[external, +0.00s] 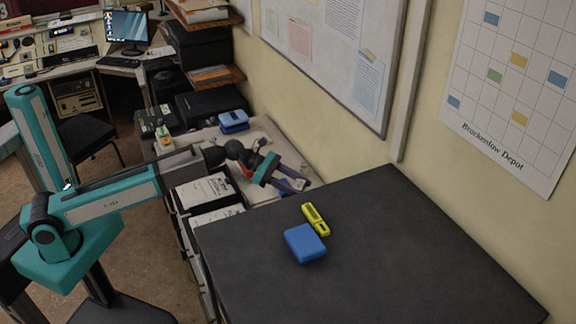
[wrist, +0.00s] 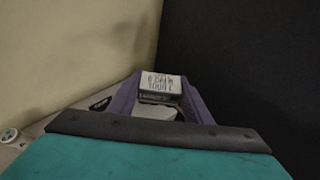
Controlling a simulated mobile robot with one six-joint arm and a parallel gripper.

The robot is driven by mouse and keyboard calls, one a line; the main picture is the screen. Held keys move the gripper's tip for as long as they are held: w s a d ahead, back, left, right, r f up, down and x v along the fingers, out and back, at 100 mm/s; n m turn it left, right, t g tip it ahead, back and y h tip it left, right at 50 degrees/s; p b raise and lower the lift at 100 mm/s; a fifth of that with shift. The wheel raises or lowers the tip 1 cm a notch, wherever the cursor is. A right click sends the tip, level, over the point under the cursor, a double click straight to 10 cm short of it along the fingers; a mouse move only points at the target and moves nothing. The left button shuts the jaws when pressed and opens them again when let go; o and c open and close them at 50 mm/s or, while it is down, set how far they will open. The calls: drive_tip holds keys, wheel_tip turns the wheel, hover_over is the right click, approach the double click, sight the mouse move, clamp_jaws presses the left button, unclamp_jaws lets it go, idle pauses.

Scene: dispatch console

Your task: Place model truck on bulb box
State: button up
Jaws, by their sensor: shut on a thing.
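My gripper (external: 297,182) is above the pale counter (external: 262,134), just left of the black cabinet top in the external view. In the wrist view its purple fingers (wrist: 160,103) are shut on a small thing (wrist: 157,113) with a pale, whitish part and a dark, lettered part. It looks like the model truck, but it is too small and dark to be sure. In the external view it shows only as a pale patch between the fingers. I cannot pick out the bulb box for certain.
The black cabinet top (external: 390,260) carries a blue box-like thing (external: 305,243) and a yellow-green thing (external: 316,219); the rest of it is clear. Another blue thing (external: 234,121) is on the counter. Ring binders (external: 208,192) stand beside the cabinet. The wall (wrist: 75,50) is close.

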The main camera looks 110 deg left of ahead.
drive_tip(key=shift+w+a, duration=0.1)
drive_tip(key=shift+w+a, duration=0.15)
drive_tip(key=shift+w, duration=0.1)
drive_tip(key=shift+f+p, duration=0.65)
drive_tip(key=shift+f, duration=1.15)
drive_tip(key=shift+f, duration=0.15)
drive_tip(key=o, duration=1.1)
drive_tip(key=shift+c, duration=0.2)
drive_tip(key=shift+r, duration=0.2)
drive_tip(key=b+v, duration=0.2)
drive_tip(key=v, duration=1)
